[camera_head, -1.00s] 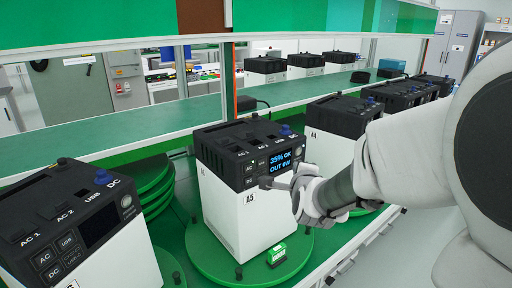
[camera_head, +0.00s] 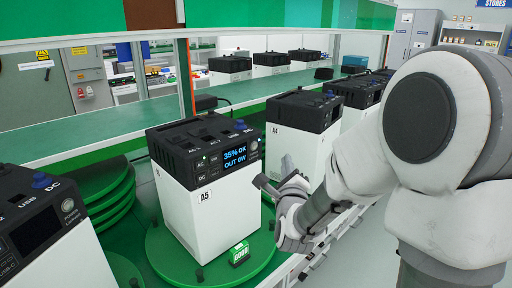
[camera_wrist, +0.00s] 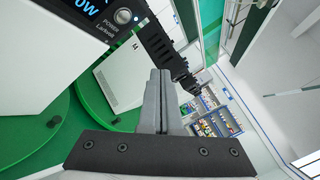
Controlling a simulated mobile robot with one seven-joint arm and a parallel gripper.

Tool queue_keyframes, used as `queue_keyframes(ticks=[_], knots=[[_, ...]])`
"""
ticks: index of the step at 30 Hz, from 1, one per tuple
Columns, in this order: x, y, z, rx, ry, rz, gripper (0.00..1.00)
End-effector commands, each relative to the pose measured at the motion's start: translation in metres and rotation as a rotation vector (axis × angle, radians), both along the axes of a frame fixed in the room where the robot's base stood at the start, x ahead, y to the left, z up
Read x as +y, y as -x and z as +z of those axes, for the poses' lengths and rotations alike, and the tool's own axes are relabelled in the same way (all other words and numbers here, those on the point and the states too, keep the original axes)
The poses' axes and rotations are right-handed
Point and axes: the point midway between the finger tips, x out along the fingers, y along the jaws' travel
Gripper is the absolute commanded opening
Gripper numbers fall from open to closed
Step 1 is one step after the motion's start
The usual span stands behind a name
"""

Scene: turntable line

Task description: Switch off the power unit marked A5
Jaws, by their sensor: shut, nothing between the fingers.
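The power unit marked A5 (camera_head: 223,205) is a white box with a black top, standing on a green turntable (camera_head: 178,262). Its screen (camera_head: 234,155) is lit and reads 35% OK, OUT 0W. AC and DC buttons sit left of the screen, and a round power button (camera_head: 253,146) sits right of it. In the wrist view the power button (camera_wrist: 123,16) shows at the top, beside the screen's edge. My gripper (camera_head: 264,183) is shut and empty, right of the A5 front and below the panel. In the wrist view my closed fingers (camera_wrist: 159,95) point away from the button.
Unit A4 (camera_head: 287,140) stands behind and to the right of A5, with more units beyond. Another unit (camera_head: 45,225) stands close at the left. A green shelf (camera_head: 110,125) runs behind.

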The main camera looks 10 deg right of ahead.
Motion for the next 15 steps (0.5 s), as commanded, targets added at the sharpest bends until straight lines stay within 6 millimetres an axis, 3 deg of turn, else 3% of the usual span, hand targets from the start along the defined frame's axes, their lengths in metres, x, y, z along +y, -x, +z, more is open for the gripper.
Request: queue_keyframes(ticks=[5,15], knots=[[0.005,-0.006,0.001,-0.001,0.000,0.002,0.00],[0.032,-0.043,0.002,0.001,-0.001,0.002,0.00]])
